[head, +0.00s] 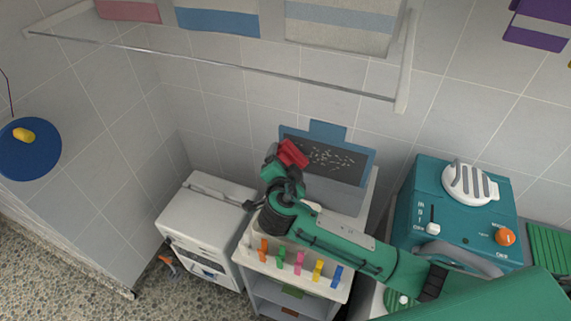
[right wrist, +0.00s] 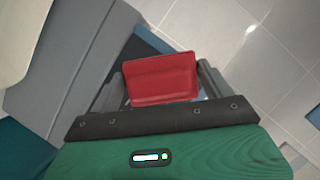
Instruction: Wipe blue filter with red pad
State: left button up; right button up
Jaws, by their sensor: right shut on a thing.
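The blue filter (head: 358,168) stands upright against the tiled wall in the head view, a blue frame around a dark panel with pale specks on it. My right gripper (head: 284,164) is shut on the red pad (head: 293,152), in front of the filter's left part. The red pad (right wrist: 160,79) also shows between the two fingers of the right gripper (right wrist: 160,85) in the right wrist view. I cannot tell whether the pad touches the panel. The pad and gripper hide part of the filter's left side. My left gripper is not in view.
A white stand with several coloured clips (head: 299,264) is below my right arm. A white cabinet (head: 206,222) stands to its left, a teal machine (head: 424,205) with knobs to its right. A metal rail (head: 250,70) crosses the wall above.

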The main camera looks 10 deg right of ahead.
jog(key=shift+w+d+b, duration=0.3)
jog(key=shift+w+d, duration=0.15)
jog(key=shift+w, duration=0.2)
